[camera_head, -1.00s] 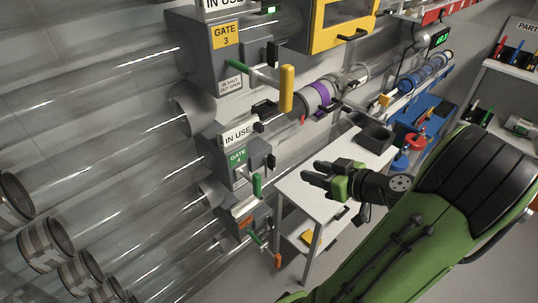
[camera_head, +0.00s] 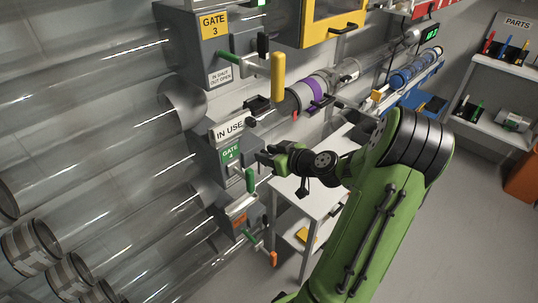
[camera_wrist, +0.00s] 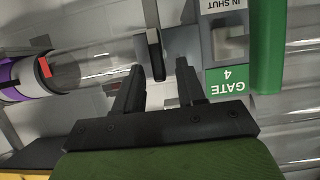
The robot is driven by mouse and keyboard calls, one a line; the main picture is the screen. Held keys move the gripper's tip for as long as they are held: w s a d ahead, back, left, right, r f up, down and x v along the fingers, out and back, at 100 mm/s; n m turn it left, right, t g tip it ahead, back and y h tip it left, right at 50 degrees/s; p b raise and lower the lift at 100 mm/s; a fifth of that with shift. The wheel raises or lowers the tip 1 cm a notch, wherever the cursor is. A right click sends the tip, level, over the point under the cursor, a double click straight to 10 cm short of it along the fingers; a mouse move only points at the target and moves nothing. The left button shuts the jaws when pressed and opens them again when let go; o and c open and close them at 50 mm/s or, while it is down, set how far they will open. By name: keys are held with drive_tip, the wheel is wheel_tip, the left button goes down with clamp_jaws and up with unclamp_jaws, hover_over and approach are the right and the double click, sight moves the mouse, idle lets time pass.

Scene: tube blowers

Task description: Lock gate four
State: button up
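Gate four is a grey box with a green "GATE 4" label (camera_head: 231,153) in the head view. The label shows upside down in the wrist view (camera_wrist: 229,84). An "IN USE" sign (camera_head: 229,130) sits above it. Its green handle (camera_head: 250,180) hangs at the front; a large green bar (camera_wrist: 267,45) stands right of the label in the wrist view. My gripper (camera_head: 263,156) is beside the box front, partly covering it. In the wrist view my gripper (camera_wrist: 160,70) is open, with a dark upright bar (camera_wrist: 155,55) beyond and between the fingertips; contact is unclear.
Gate three (camera_head: 214,25) with its yellow-ended handle (camera_head: 277,77) is above. A lower gate with an orange label (camera_head: 239,220) is below. Clear tubes run left. A white table (camera_head: 313,196) stands behind my arm.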

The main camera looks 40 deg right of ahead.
clamp_jaws()
